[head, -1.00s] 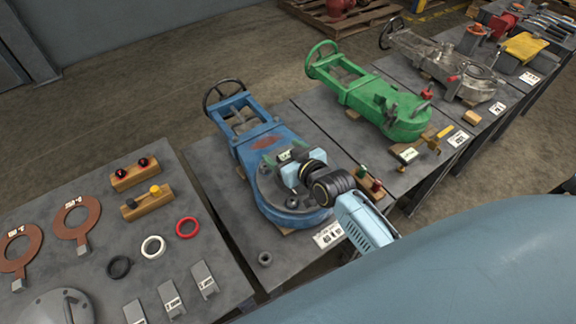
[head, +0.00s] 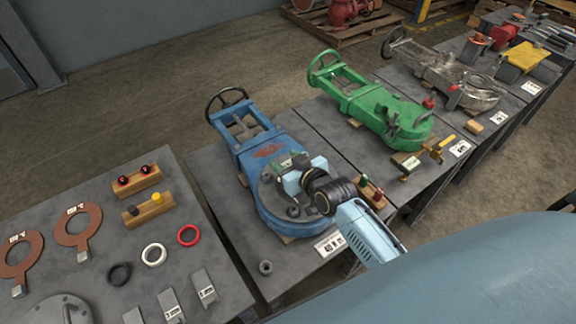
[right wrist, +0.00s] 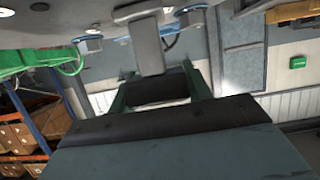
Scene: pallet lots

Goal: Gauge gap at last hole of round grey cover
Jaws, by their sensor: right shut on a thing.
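The blue valve (head: 254,150) lies on the second table, and its round near end carries a grey disc-like cover (head: 268,190). My right gripper (head: 287,173) is over this cover, pointing away from my arm, shut on a small grey gauge piece. In the right wrist view the gauge piece (right wrist: 151,50) stands as a pale grey bar between the dark green fingers (right wrist: 158,92). The gripper hides much of the cover, so I cannot tell its holes or whether the gauge touches it. My left gripper is out of view.
A green valve (head: 385,118) lies on the table to the right. A nut (head: 265,267) lies near the front edge.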

